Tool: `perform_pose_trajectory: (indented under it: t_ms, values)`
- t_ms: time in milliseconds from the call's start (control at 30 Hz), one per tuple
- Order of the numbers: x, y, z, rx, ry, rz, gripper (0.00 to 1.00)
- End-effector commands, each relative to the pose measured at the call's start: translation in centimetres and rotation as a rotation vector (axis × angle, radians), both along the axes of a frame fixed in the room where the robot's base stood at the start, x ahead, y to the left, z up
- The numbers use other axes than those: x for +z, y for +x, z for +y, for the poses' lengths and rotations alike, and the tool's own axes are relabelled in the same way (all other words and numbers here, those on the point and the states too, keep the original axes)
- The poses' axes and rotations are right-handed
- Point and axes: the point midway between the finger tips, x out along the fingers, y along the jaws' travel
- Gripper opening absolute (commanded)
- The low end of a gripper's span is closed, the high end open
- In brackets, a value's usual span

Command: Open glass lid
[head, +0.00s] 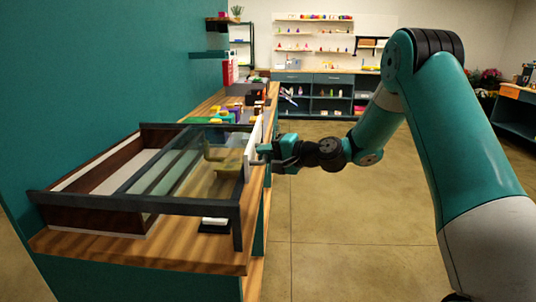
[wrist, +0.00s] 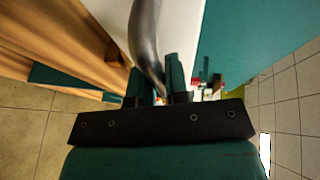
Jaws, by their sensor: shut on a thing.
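The glass lid (head: 190,165) is a clear pane between two dark rails (head: 130,203) on a dark wooden case (head: 95,216). The pane covers the right part of the frame, and the left part of the case shows a pale interior (head: 105,172) without glass above it. A white upright strip (head: 252,143) stands at the lid's right end. My gripper (head: 264,153) is at this strip, shut on the lid's handle. In the wrist view the fingers (wrist: 164,85) close around the dark curved handle (wrist: 146,35), beside the white strip (wrist: 110,22).
The case rests on a wooden counter (head: 130,249) against a teal wall (head: 100,70). An olive object (head: 222,155) shows through the glass. A small black-and-white item (head: 215,224) lies near the front rail. Colored items (head: 222,117) stand behind. The floor (head: 330,220) at right is clear.

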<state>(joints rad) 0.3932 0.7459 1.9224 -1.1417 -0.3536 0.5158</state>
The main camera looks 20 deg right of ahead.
Motion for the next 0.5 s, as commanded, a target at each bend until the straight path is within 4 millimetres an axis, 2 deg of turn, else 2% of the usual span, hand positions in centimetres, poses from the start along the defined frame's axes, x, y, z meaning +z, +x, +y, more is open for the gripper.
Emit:
perform_pose_trajectory:
  t_ms: [67, 100, 200, 500]
  values:
    - [-0.14, -0.19, 0.31, 0.011, 0.004, 0.007, 0.0]
    - [-0.15, -0.19, 0.3, 0.011, 0.004, 0.007, 0.19]
    - [-0.14, -0.17, 0.22, 0.009, 0.003, 0.006, 0.39]
    - [-0.06, -0.19, -0.14, 0.002, 0.002, 0.003, 0.39]
